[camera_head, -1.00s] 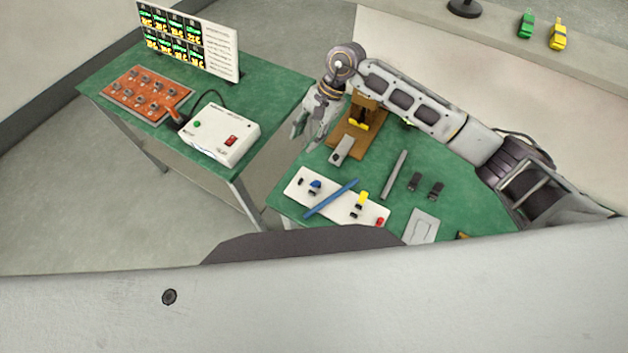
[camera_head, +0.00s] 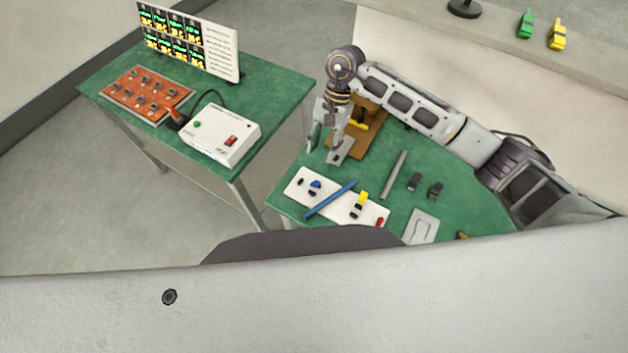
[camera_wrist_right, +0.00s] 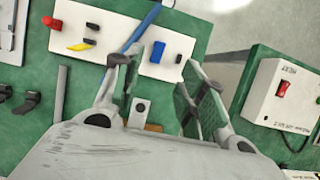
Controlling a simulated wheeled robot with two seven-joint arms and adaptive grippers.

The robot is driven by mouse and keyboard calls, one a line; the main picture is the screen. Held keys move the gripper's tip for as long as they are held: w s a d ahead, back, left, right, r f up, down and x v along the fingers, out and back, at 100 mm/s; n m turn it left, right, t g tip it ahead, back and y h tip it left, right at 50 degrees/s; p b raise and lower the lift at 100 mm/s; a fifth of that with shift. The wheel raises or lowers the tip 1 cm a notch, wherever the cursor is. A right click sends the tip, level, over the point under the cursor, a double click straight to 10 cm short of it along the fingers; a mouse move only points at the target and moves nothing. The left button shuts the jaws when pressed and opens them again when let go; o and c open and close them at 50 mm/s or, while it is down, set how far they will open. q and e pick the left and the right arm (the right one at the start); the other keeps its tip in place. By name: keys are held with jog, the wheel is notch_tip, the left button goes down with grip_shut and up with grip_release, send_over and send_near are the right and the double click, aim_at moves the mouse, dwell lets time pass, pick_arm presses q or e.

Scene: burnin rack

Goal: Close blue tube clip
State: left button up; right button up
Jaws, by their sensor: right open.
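A white board (camera_head: 346,207) lies on the green table with a blue tube (camera_head: 331,199) lying slantwise across it. A small blue clip (camera_head: 315,184) sits on the board left of the tube. In the right wrist view the blue clip (camera_wrist_right: 158,52) shows ahead of the fingers; its exact position, open or closed, is too small to tell. My right gripper (camera_head: 328,144) is open, pointing down behind the board, apart from the clip. It also shows in the right wrist view (camera_wrist_right: 164,82), spread with nothing between the tips. My left gripper is not in view.
A yellow clip (camera_head: 362,197) and a red part (camera_head: 381,222) are on the board's right side. A brown stand (camera_head: 371,135) is beside my right gripper. A grey bar (camera_head: 394,174) and black clips (camera_head: 435,190) lie to the right. A second table holds a white box (camera_head: 222,136).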

aim_at(313, 185)
jog(key=p+x, duration=0.3)
jog(key=x, duration=0.8)
jog(key=shift+s+a+f, duration=0.15)
jog(key=shift+f, duration=0.05)
jog(key=shift+x, duration=0.85)
grip_shut()
